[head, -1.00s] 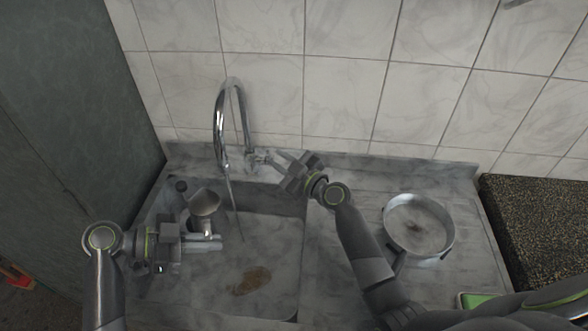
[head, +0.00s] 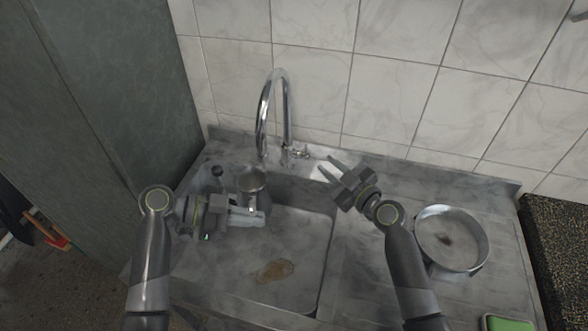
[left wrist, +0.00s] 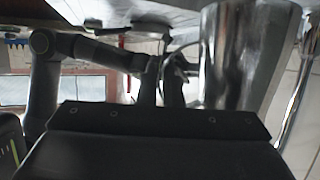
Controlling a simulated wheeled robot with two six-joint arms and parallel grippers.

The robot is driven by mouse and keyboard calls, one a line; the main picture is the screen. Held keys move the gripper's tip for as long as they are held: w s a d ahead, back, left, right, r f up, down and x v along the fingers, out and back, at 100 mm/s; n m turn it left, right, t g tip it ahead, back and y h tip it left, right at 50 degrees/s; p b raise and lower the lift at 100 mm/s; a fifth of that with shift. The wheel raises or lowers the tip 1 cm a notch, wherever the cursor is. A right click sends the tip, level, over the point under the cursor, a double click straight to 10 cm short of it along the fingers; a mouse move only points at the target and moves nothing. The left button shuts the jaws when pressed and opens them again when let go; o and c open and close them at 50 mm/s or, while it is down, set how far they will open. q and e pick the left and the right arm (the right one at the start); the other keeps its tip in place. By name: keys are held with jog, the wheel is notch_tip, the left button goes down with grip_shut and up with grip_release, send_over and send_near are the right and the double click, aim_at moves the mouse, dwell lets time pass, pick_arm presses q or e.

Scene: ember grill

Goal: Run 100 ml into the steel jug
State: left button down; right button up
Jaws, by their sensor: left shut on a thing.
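The steel jug (head: 252,181) is in the sink's back left part, close below the spout of the chrome tap (head: 264,125). My left gripper (head: 256,216) is shut on the jug. The jug's shiny side fills the upper right of the left wrist view (left wrist: 238,55). Its water level cannot be made out. No stream shows below the spout. The tap's small handle (head: 302,154) sits right of its base. My right gripper (head: 327,163) is open and empty, just right of the handle and apart from it.
The sink (head: 300,255) has a brown stain (head: 276,271) on its floor. A round steel pan (head: 450,262) stands on the drainboard to the right. A dark knob-like thing (head: 217,171) is left of the jug. A tiled wall is behind.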

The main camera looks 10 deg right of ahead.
pick_arm(q)
jog(key=w+d, duration=0.2)
jog(key=d, duration=0.1)
jog(key=shift+w+d, duration=0.15)
jog(key=shift+w, duration=0.05)
dwell(0.3)
dwell(0.7)
